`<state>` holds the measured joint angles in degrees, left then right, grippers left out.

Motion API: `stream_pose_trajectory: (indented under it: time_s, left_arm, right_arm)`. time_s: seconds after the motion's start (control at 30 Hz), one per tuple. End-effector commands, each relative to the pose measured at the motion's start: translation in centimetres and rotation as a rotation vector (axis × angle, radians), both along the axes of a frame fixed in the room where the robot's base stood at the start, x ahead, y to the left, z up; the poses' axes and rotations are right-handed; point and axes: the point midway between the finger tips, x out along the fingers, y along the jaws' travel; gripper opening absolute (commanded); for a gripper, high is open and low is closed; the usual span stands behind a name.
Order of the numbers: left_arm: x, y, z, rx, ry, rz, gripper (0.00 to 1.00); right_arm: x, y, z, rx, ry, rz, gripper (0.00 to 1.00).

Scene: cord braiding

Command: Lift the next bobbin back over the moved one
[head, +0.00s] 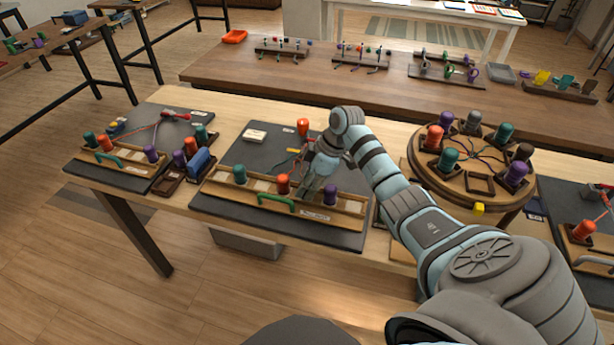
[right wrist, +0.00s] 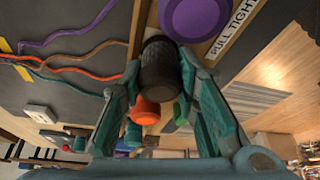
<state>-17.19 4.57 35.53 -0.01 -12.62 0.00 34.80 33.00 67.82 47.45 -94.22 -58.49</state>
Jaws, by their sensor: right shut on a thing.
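In the head view, a wooden bobbin rack (head: 228,189) on a dark mat holds a teal bobbin (head: 240,174), an orange bobbin (head: 283,184) and a purple bobbin (head: 330,196). My right gripper (head: 313,184) is over the rack between the orange and purple ones. In the right wrist view its fingers are shut on a dark bobbin (right wrist: 160,68). The purple bobbin (right wrist: 195,18) is close beside it; the orange bobbin (right wrist: 147,112) and teal bobbin (right wrist: 133,132) lie beyond. I cannot tell how high the dark bobbin is above the rack. My left gripper is not in view.
Purple, orange and teal cords (right wrist: 80,72) run over the mat. A green handle (head: 277,203) is on the rack's front, with a "PULL TIGHT" label (right wrist: 238,22). A round braiding stand (head: 453,183) is at right; another bobbin board (head: 108,168) is at left.

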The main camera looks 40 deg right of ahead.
Motion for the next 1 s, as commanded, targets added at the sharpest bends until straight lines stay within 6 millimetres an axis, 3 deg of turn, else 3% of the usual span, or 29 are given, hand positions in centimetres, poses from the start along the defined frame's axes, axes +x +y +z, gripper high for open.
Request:
stream_pose_trajectory:
  time_s: [0.1,0.13,0.27,0.67,0.77,1.0]
  left_arm:
    - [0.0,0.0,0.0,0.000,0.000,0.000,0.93]
    - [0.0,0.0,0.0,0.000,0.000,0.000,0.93]
    - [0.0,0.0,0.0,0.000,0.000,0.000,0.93]
    - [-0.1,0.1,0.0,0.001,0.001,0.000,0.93]
    - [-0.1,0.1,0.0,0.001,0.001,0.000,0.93]
    - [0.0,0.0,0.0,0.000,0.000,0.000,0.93]
  right_arm:
    - [0.0,0.0,0.0,0.000,0.000,0.000,0.00]
    - [0.0,0.0,0.0,0.000,0.000,0.000,0.31]
    - [0.0,0.0,0.0,0.000,0.000,0.000,0.52]
    - [-0.1,-0.2,0.4,-0.001,-0.001,0.000,0.52]
    - [-0.5,-0.7,2.0,-0.002,-0.003,-0.002,0.52]
    - [-2.1,-2.7,8.1,-0.004,-0.003,-0.002,0.52]
